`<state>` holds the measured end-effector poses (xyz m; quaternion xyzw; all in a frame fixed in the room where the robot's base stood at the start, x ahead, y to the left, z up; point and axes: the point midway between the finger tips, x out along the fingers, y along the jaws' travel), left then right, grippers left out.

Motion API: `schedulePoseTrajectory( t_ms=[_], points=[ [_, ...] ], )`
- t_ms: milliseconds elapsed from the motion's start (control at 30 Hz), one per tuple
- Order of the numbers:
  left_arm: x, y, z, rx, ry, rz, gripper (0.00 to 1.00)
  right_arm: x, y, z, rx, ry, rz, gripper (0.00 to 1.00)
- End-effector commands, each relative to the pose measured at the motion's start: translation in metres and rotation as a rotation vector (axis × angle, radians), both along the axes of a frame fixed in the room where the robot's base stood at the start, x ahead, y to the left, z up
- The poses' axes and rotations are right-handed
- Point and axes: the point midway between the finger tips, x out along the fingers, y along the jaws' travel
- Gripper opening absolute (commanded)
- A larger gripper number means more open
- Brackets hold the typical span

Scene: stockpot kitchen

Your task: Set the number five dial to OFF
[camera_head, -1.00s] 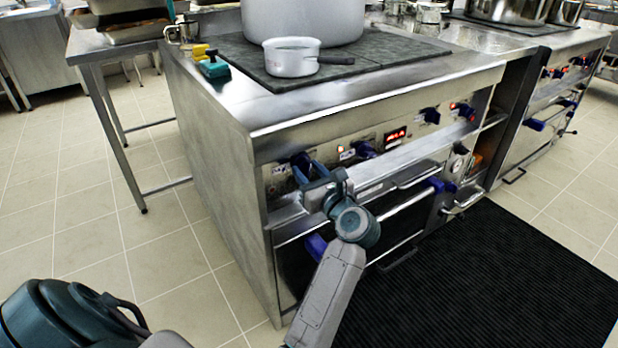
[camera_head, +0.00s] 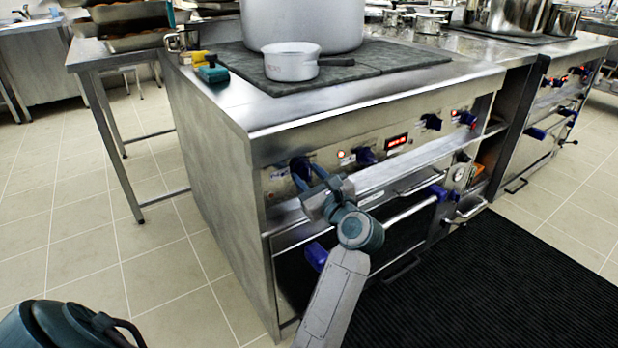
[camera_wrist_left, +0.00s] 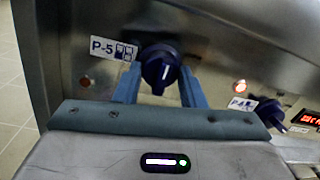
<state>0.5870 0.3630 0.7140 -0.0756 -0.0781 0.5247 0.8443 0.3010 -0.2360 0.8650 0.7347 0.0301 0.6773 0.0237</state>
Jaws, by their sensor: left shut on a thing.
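The number five dial (camera_wrist_left: 160,68) is a dark blue knob on the steel front panel, beside a white label (camera_wrist_left: 114,48) reading P-5. Its white pointer line looks close to upright in the left wrist view. In the head view the dial (camera_head: 300,167) is the leftmost knob on the near stove. My left gripper (camera_head: 304,180) is at this dial. In the left wrist view its two blue fingers (camera_wrist_left: 160,84) stand on either side of the knob, shut on it. The OFF mark cannot be made out. My right gripper is not in view.
The P-4 dial (camera_wrist_left: 273,112) sits to the right, with a lit red lamp (camera_wrist_left: 240,86) between. A rail (camera_head: 410,166) runs below the panel. A small pot (camera_head: 291,63) and a large stockpot (camera_head: 305,18) stand on the stove top. A black mat (camera_head: 500,290) lies on the floor.

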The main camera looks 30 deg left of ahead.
Motion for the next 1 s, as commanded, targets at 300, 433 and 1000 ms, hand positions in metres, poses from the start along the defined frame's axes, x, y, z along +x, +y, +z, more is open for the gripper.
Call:
schedulePoseTrajectory(
  t_ms=[300, 433, 1000],
  points=[
    [0.000, 0.000, 0.000, -0.001, 0.000, 0.000, 0.58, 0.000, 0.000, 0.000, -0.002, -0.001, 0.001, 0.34],
    [0.000, 0.000, 0.000, -0.001, 0.000, 0.000, 0.58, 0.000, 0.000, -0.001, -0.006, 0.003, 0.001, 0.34],
    [-0.001, 0.000, 0.008, 0.081, 0.197, 0.000, 0.58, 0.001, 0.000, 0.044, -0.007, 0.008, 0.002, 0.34]
  ],
)
